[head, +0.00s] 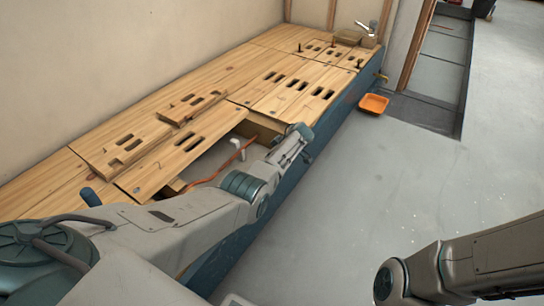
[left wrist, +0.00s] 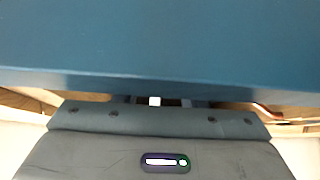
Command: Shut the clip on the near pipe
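An opening in the wooden decking (head: 215,158) shows a copper-coloured pipe (head: 213,176) running along it. A small white fitting (head: 237,146) stands in the opening; I cannot tell whether it is the clip or whether it is open. My left gripper (head: 300,133) is over the opening's right end, by the blue side of the bench; its fingers are too small to read. In the left wrist view, a copper-coloured pipe (left wrist: 275,115) and a small white piece (left wrist: 155,101) show past the grey gripper housing. My right arm is at the lower right; its gripper is out of view.
The blue bench side (head: 325,134) fills the top of the left wrist view (left wrist: 160,40). Slotted wooden boards (head: 190,152) surround the opening. An orange tray (head: 373,104) lies on the floor beside the bench. The grey floor to the right is mostly clear.

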